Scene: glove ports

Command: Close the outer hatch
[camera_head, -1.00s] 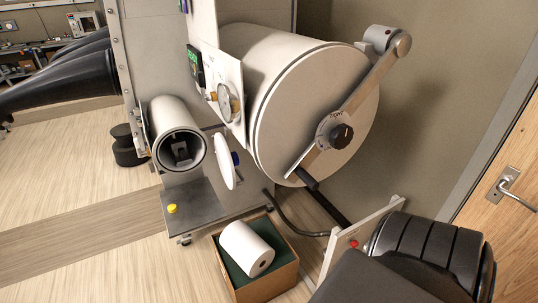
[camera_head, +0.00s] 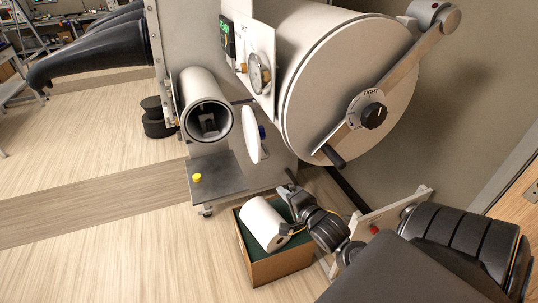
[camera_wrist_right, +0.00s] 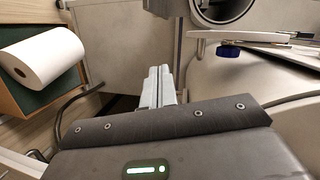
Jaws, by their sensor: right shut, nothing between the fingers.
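The small tube (camera_head: 206,112) has its round mouth open, with a dark block inside. A white round hatch (camera_head: 251,136) with a blue knob (camera_head: 263,132) stands swung open beside the mouth, nearly edge-on. In the right wrist view the hatch (camera_wrist_right: 245,36) is a thin white edge with the blue knob (camera_wrist_right: 230,51) below it; the tube mouth (camera_wrist_right: 222,12) is at the top. My right gripper (camera_head: 289,188) is shut and empty, low and to the right of the hatch, apart from it. Its closed fingers (camera_wrist_right: 158,86) show in the wrist view. My left gripper is out of view.
A large drum door (camera_head: 340,90) with a lever and dark knob sits shut at right. A box (camera_head: 283,268) holding a white paper roll (camera_head: 263,223) is under my right wrist. A metal shelf (camera_head: 219,177) with a yellow button lies below the tube. Black gloves (camera_head: 95,50) hang at left.

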